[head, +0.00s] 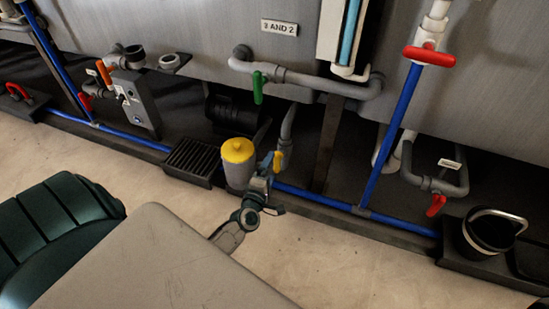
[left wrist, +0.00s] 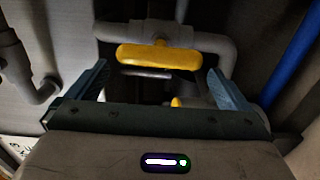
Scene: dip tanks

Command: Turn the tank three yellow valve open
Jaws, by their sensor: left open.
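The yellow valve handle (head: 278,160) shows in the head view on a grey pipe beside the yellow-capped canister, low by the tank. In the left wrist view the yellow handle (left wrist: 158,57) lies crosswise, roughly parallel to the grey pipe behind it. My left gripper (head: 266,180) is close to the handle in the head view. In the left wrist view the left gripper (left wrist: 163,83) is open, with one finger at each end side of the handle and no clear contact. My right gripper is not in view.
The canister (head: 238,163) stands just left of my gripper. A green valve (head: 257,87) is above, and red valves (head: 430,56) (head: 436,205) are at the right. Blue pipe (head: 315,195) runs along the floor edge. A black bucket (head: 490,232) stands at the right.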

